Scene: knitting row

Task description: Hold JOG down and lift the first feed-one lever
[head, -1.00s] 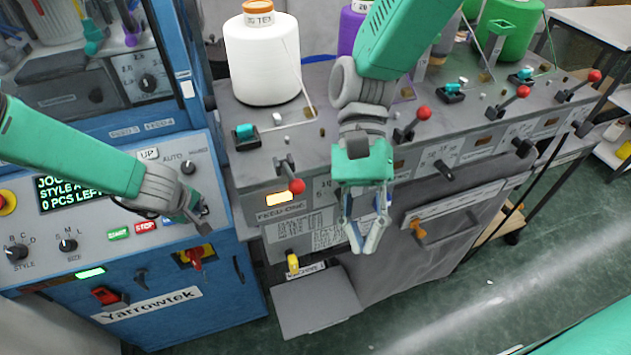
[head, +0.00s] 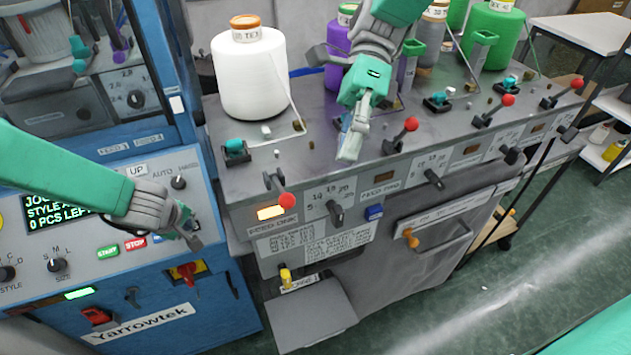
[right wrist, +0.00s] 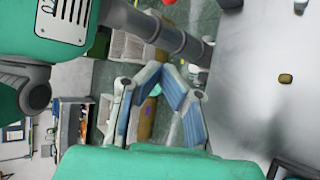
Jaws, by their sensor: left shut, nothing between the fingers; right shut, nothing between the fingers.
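The first feed-one lever, with a red ball knob (head: 287,201), hangs forward and down over the lit yellow window (head: 270,212) and the FEED ONE label. My left gripper (head: 195,241) is shut at the right end of the blue machine's control panel (head: 100,245). It covers the JOG button area, so I cannot tell whether JOG is pressed. My right gripper (head: 347,152) is shut and empty above the grey deck, right of and higher in the picture than the red knob, apart from it. Its closed fingers also show in the right wrist view (right wrist: 163,75).
A white yarn cone (head: 250,80) stands behind the lever, with a teal tensioner (head: 235,148) beside it. More red-knobbed levers (head: 411,124) line the deck to the right. A purple cone (head: 340,50) is behind my right gripper. A grey flap (head: 315,315) juts out below.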

